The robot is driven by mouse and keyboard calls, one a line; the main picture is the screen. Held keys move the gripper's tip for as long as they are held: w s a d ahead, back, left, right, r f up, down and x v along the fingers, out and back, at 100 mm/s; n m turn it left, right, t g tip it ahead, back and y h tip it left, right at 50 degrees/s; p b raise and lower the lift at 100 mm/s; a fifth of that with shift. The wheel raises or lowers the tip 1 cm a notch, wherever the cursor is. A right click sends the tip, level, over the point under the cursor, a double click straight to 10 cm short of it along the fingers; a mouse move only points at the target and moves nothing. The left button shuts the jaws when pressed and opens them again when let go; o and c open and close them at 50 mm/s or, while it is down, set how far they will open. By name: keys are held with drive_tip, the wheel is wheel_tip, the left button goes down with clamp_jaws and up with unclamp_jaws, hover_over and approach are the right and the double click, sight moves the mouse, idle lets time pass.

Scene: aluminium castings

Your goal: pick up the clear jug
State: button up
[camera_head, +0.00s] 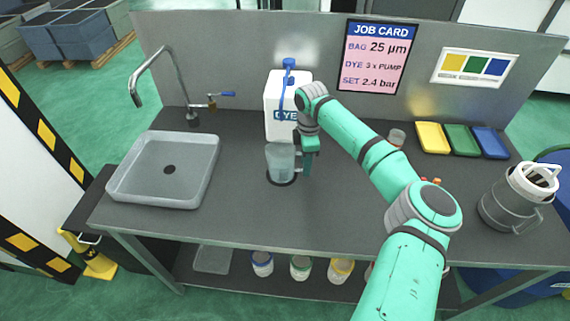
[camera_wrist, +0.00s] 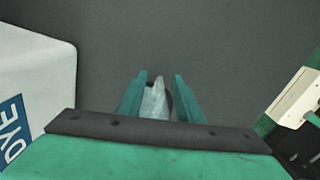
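The clear jug (camera_head: 280,163) stands upright on a dark round spot (camera_head: 283,182) on the bench, in front of the white dye container (camera_head: 283,95). My gripper (camera_head: 306,158) is low at the jug's right side, where the handle is. In the wrist view, a pale translucent part of the jug (camera_wrist: 155,100) lies between the two fingers of my gripper (camera_wrist: 160,90). It is close to the left finger, with a narrow dark gap at the right finger, so the gripper looks open around it. My gripper hides most of the handle in the head view.
A grey sink basin (camera_head: 165,168) with a tall tap (camera_head: 180,85) is at left. A small jar (camera_head: 396,136) and yellow, green and blue trays (camera_head: 462,138) are behind my arm. A lidded grey pitcher (camera_head: 510,202) stands at right. The front middle of the bench (camera_head: 240,225) is clear.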

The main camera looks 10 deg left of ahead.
clamp_jaws()
drive_tip(key=shift+r, duration=0.2)
drive_tip(key=shift+r, duration=1.5)
drive_tip(key=s, duration=1.7)
drive_tip(key=shift+s, duration=0.35)
drive_tip(key=shift+s, duration=0.15)
idle(1.8)
